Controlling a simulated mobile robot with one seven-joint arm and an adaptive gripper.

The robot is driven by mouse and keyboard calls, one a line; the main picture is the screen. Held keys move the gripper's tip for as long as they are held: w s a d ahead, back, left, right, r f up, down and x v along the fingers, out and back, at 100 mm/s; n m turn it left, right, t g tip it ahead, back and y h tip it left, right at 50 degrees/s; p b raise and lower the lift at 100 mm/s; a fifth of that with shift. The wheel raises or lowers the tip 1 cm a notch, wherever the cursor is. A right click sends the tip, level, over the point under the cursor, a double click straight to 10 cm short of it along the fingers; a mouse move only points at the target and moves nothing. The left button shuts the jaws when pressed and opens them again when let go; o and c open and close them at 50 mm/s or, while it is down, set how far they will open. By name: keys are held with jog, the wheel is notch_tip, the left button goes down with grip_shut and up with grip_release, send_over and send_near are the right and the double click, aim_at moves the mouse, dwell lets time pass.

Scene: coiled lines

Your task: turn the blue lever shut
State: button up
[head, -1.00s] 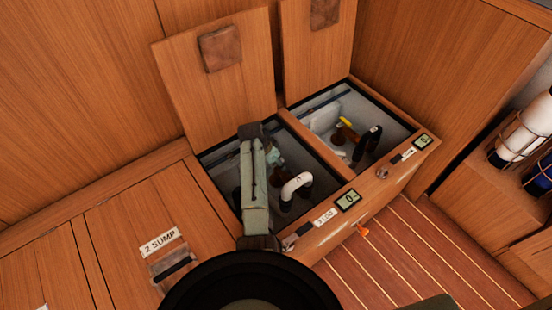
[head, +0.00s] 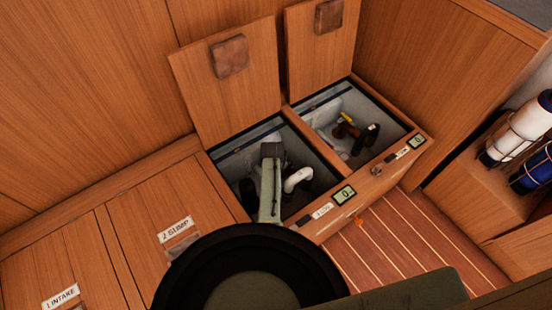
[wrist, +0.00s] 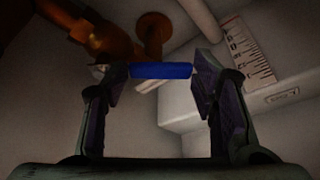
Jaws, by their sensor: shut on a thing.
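The blue lever (wrist: 161,71) lies crosswise between the two fingers of my gripper (wrist: 158,86) in the wrist view, and the gripper is shut on it by its two ends. A bronze valve body and pipe (wrist: 152,32) are just above it in that view. In the head view my arm reaches down into the left open compartment (head: 222,160), labelled 3 LOG. There the lever and my fingers are hidden by the arm and the compartment walls.
A white elbow hose (head: 298,179) stands right beside my arm. The right compartment holds a yellow lever (head: 347,118) and a black hose (head: 368,138). Two raised lids (head: 228,95) lean behind. A ruler strip (wrist: 248,52) and pale pipework are close to my right finger.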

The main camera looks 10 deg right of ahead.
jog(key=shift+s+a+n, duration=0.1)
jog(key=shift+s+n, duration=0.15)
jog(key=shift+n, duration=0.25)
jog(key=o, duration=1.7)
jog(key=shift+o, duration=0.2)
jog(key=shift+s, duration=0.1)
jog(key=v, duration=1.2)
jog(key=shift+d, duration=0.25)
jog(key=shift+p, duration=0.3)
jog(key=shift+c, duration=0.5)
